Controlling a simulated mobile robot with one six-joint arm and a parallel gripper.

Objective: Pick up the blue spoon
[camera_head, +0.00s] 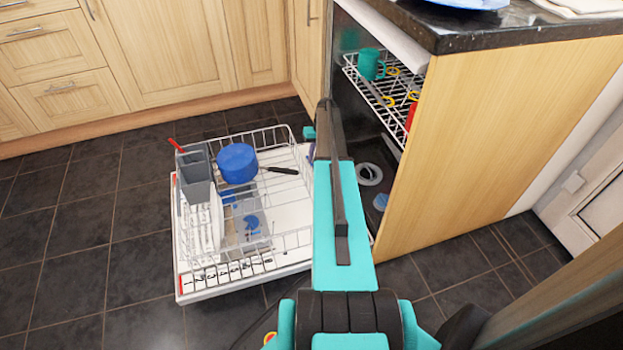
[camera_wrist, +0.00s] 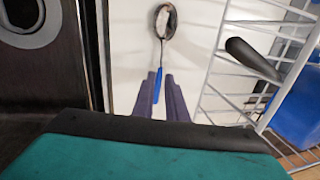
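The blue spoon (camera_wrist: 158,84) shows in the wrist view, with a shiny metal bowl at the top and a blue handle pointing down toward me. It lies on the white inner face of the open dishwasher door. My gripper (camera_wrist: 160,76) reaches toward it, with its two dark fingers on either side of the blue handle. A narrow gap shows between the fingers, and the handle sits nearer the left one. Contact cannot be made out. In the head view my arm hides the gripper and the spoon.
The white lower rack (camera_head: 290,240) stands on the door beside my arm, holding a blue pot (camera_head: 237,163) with a dark handle and a grey cutlery basket (camera_head: 196,176). The upper rack (camera_head: 385,100) holds a green mug (camera_head: 370,64). Dark floor tiles are clear at left.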

